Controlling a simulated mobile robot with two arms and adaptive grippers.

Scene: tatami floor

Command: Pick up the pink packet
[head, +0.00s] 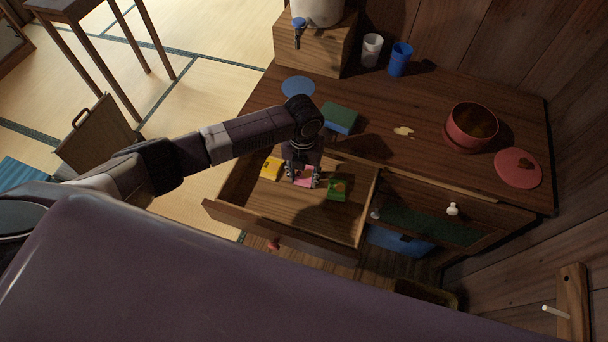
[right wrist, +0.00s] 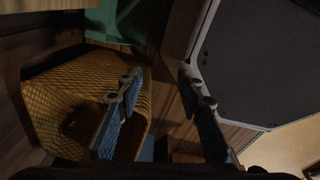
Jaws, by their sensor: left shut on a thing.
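The pink packet (head: 304,178) is in the open drawer (head: 262,211) of the wooden cabinet in the head view. My left gripper (head: 302,180) points down into the drawer and is shut on the pink packet. The fingers hide part of the packet, and I cannot tell whether it touches the drawer floor. A yellow packet (head: 271,168) lies to its left and a green packet (head: 338,188) to its right. My right gripper (right wrist: 164,80) shows only in the right wrist view, with its two fingers wide apart and nothing between them.
On the cabinet top are a green and blue sponge-like block (head: 339,118), a blue disc (head: 298,86), a blue cup (head: 400,60), a white cup (head: 371,50), a red pot (head: 471,126) and a pink lid (head: 517,167). A yellow woven basket (right wrist: 60,90) is near my right gripper.

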